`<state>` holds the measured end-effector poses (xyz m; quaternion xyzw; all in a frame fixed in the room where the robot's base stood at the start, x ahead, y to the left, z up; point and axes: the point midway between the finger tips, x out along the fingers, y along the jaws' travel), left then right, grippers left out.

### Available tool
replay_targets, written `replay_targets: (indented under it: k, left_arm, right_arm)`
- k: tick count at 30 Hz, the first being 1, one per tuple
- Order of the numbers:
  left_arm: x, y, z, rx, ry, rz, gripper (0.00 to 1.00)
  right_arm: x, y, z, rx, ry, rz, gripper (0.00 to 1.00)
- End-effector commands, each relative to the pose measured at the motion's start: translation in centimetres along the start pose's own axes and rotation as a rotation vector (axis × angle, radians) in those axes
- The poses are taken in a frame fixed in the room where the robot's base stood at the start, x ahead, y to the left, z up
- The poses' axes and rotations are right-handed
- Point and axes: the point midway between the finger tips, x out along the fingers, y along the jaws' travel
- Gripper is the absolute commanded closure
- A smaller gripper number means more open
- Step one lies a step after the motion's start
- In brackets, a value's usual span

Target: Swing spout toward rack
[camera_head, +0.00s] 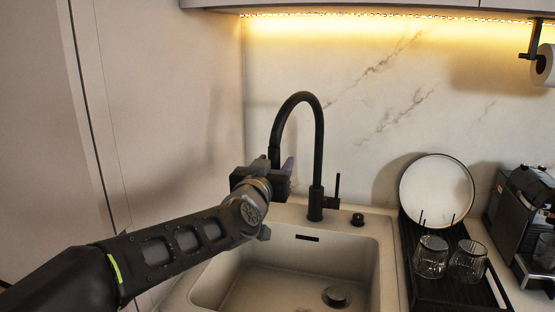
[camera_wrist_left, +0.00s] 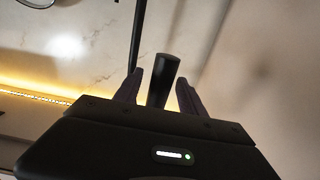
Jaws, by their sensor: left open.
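The black faucet (camera_head: 318,150) stands at the back of the sink, its high curved spout arching over to the left. The spout's hanging end (camera_head: 274,156) is at my left gripper (camera_head: 275,168), which reaches in from the left. In the left wrist view the dark spout end (camera_wrist_left: 163,80) lies between the two fingers of my left gripper (camera_wrist_left: 160,92), with gaps on both sides. The fingers are open. The black dish rack (camera_head: 440,285) is on the counter right of the sink. My right gripper is not seen.
A white plate (camera_head: 437,189) and two glasses (camera_head: 431,257) are in the rack. The faucet's lever (camera_head: 336,188) and a black knob (camera_head: 357,219) are right of its base. The sink basin (camera_head: 300,285) is empty. A coffee machine (camera_head: 520,215) stands at far right.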

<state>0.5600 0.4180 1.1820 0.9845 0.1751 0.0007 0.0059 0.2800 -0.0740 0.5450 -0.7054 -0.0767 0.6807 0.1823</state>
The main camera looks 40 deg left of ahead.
Motion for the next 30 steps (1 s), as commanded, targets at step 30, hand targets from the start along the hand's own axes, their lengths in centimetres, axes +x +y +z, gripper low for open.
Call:
replay_targets:
  k: [30]
  left_arm:
    - [2.7,0.0,0.0,-0.001,0.0,0.0,0.92]
  right_arm:
    - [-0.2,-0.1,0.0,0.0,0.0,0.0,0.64]
